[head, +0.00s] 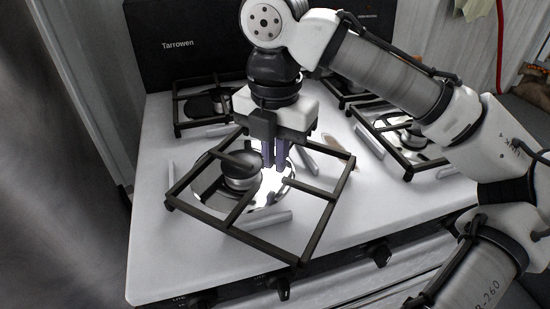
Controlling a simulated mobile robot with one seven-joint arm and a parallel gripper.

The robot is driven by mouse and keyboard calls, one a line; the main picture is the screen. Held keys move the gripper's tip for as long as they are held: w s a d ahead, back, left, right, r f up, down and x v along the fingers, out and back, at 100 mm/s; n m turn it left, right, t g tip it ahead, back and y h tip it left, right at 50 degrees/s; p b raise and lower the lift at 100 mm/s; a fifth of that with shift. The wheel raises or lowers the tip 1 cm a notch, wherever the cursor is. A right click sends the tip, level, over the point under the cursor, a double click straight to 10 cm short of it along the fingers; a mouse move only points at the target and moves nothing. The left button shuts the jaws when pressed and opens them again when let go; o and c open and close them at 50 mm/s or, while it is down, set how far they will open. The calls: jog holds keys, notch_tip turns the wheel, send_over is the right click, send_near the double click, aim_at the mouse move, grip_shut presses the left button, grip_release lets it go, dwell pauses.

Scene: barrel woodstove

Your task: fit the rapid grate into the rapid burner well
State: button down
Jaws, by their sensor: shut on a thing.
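The rapid grate (327,212) is a dark square frame with inner bars over the front-left burner. It is turned askew to the stove edges, and its near corner reaches toward the front edge. It appears raised above the stovetop; the exact gap is hard to tell. The rapid burner well (268,188) is a shiny round dish under the grate's left part, with a dark burner cap (240,163) in it. My gripper (274,160) points down over the well's right side and is shut on the grate near its middle. The fingers partly hide the contact.
Pale raised strips (268,220) lie around the well. Other grates sit at back left (178,110), back right (345,97) and right (372,128). A dark backboard (195,65) stands behind. Knobs (283,289) line the front. My arm comes in from the right.

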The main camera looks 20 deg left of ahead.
jog(key=shift+f, duration=0.3)
jog(key=shift+f, duration=0.1)
jog(key=c, duration=1.8)
grip_release()
jog(key=shift+f, duration=0.1)
notch_tip(320, 180, up, 12)
jog(key=p, duration=0.2)
jog(key=shift+r, duration=0.2)
